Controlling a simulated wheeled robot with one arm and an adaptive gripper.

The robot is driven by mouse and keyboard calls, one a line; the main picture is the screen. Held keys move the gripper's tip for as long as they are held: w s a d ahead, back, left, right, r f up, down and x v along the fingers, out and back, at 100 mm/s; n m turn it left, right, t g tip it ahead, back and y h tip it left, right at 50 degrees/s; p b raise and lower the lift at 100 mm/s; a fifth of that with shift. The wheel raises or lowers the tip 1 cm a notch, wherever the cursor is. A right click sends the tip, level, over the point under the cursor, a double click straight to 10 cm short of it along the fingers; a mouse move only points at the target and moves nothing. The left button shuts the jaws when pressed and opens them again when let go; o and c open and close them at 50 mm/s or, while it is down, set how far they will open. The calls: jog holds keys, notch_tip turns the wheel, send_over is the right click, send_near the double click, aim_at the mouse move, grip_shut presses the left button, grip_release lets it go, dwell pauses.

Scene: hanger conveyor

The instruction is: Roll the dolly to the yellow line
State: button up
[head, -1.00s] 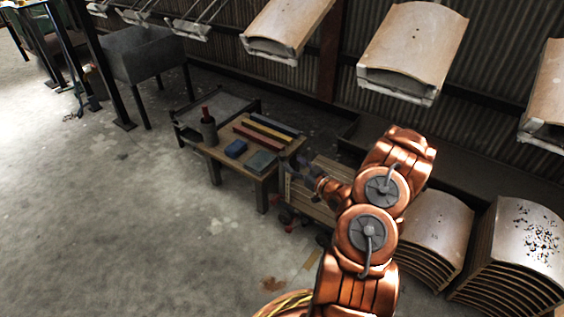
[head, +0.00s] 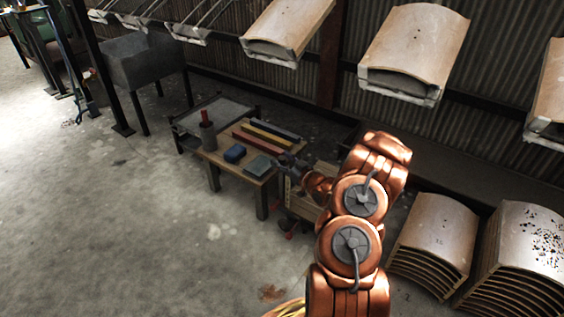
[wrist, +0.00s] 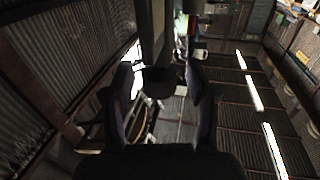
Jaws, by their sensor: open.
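A low wooden slatted body with red parts near the floor, probably the dolly (head: 302,207), stands just right of the small work table in the head view. My arm hides much of it. My gripper (head: 287,165) is above its left end, close to the table's right edge; I cannot tell whether it touches anything. In the wrist view my gripper's two dark fingers (wrist: 160,100) are spread apart, with a dark upright shape between them that I cannot identify. I cannot make out a yellow line on the floor in either view.
The work table (head: 248,182) holds a red-topped bottle, a blue block and coloured bars. A grey-topped cart (head: 219,112) stands behind it. Stacks of curved panels (head: 433,232) stand at right. Curved panels (head: 413,45) hang overhead. The floor (head: 130,220) at left is open.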

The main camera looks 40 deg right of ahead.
jog(key=shift+w, duration=0.1)
jog(key=shift+c, duration=0.2)
grip_shut()
dwell(0.5)
